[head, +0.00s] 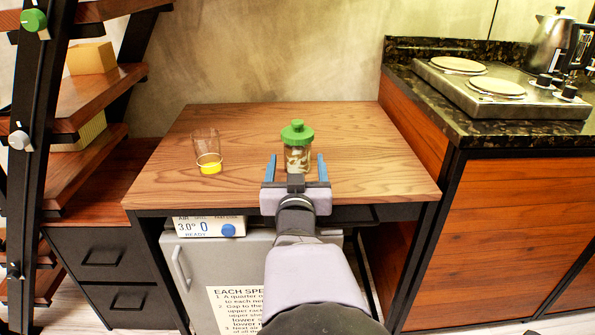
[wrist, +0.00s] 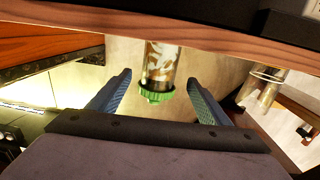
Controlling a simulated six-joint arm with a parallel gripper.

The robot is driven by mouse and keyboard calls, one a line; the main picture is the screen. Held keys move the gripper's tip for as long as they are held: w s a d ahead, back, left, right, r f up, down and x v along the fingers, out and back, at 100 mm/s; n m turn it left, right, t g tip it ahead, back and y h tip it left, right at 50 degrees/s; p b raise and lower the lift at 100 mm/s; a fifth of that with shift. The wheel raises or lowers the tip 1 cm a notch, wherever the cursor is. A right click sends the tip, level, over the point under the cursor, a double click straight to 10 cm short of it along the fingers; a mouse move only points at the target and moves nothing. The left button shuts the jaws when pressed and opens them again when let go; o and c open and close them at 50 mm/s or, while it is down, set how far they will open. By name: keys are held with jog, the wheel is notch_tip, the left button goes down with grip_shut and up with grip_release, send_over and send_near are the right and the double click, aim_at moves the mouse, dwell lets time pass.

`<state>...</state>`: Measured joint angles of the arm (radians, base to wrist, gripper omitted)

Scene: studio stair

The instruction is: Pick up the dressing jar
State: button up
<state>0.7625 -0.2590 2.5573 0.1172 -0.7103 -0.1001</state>
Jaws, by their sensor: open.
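The dressing jar is a clear glass jar (head: 297,158) with a green knobbed lid (head: 297,133) and pale contents. It stands upright on the wooden table (head: 355,180). My gripper (head: 296,166) is open and empty at the near side of the jar, one blue finger to the left and one to the right in the picture. In the wrist view, which is upside down, the jar (wrist: 162,62) appears between the open fingers of my gripper (wrist: 159,82). I cannot tell how far the fingertips reach alongside it. No contact shows.
A clear glass with yellow liquid (head: 209,160) stands left of the jar, with free tabletop between. A counter (head: 450,115) with a hob and a steel kettle (head: 552,42) rises at the right. Shelves (head: 95,95) stand at the left. A wall closes the back.

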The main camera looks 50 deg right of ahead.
aim_at(297, 156)
jog(key=shift+d+r, duration=0.1)
jog(key=shift+w+d+p, duration=0.45)
jog(key=shift+d+p, duration=0.05)
jog(key=shift+p, duration=0.35)
jog(key=shift+w+d, duration=0.2)
jog(key=shift+w+d+f, duration=0.2)
jog(key=shift+w+d, duration=0.2)
jog(key=shift+d, duration=0.05)
jog(key=shift+b+x, duration=0.3)
jog(key=shift+x, duration=1.7)
jog(key=shift+c, duration=0.5)
